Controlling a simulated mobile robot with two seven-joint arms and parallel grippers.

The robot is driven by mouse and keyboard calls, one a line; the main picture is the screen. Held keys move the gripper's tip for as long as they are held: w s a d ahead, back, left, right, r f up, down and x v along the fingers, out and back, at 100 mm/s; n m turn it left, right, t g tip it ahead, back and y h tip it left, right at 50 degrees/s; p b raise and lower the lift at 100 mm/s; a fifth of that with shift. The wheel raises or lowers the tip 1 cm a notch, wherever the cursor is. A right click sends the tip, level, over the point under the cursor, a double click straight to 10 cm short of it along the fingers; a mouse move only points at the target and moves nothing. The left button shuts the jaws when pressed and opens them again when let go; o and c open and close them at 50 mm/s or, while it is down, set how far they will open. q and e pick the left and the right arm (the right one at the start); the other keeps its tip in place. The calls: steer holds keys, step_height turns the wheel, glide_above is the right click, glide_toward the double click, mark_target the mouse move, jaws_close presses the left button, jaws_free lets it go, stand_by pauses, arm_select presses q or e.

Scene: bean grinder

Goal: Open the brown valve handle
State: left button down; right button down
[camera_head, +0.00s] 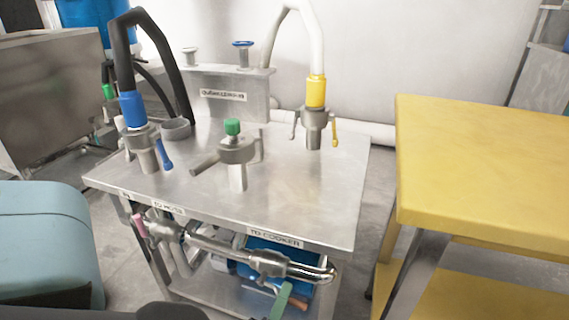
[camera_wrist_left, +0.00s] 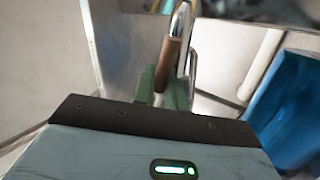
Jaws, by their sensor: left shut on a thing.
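The brown valve handle (camera_wrist_left: 168,62) shows in the left wrist view as a short, slightly tilted bar below a shiny curved metal pipe (camera_wrist_left: 182,22). My left gripper (camera_wrist_left: 162,84) has its green fingers shut on the lower part of this handle. My right gripper is not in view.
A steel table (camera_head: 290,200) carries several hose fittings and a green-knobbed valve (camera_head: 233,127). Metal pipework (camera_head: 215,243) with a pink handle (camera_head: 140,226) runs under its front edge. A yellow table (camera_head: 480,165) stands at right, with a floor gap between.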

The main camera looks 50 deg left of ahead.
arm_select(q)
steer(key=shift+d+r+n+g+y, duration=0.15)
steer(key=shift+n+g+y, duration=0.1)
steer(key=shift+n+y, duration=0.35)
steer(key=shift+a+r+n+g+y, duration=0.1)
steer(key=shift+r+n+g+y, duration=0.2)
steer(key=shift+n, duration=0.45)
steer(key=shift+d+r+n+g+y, duration=0.1)
steer(key=shift+n+g+y, duration=0.15)
steer(key=shift+n+y, duration=0.4)
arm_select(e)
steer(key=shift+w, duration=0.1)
arm_select(q)
steer(key=shift+n, duration=0.3)
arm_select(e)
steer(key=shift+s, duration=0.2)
arm_select(q)
steer(key=c, duration=1.5)
jaws_free()
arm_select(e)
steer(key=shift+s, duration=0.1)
arm_select(q)
steer(key=shift+f, duration=0.1)
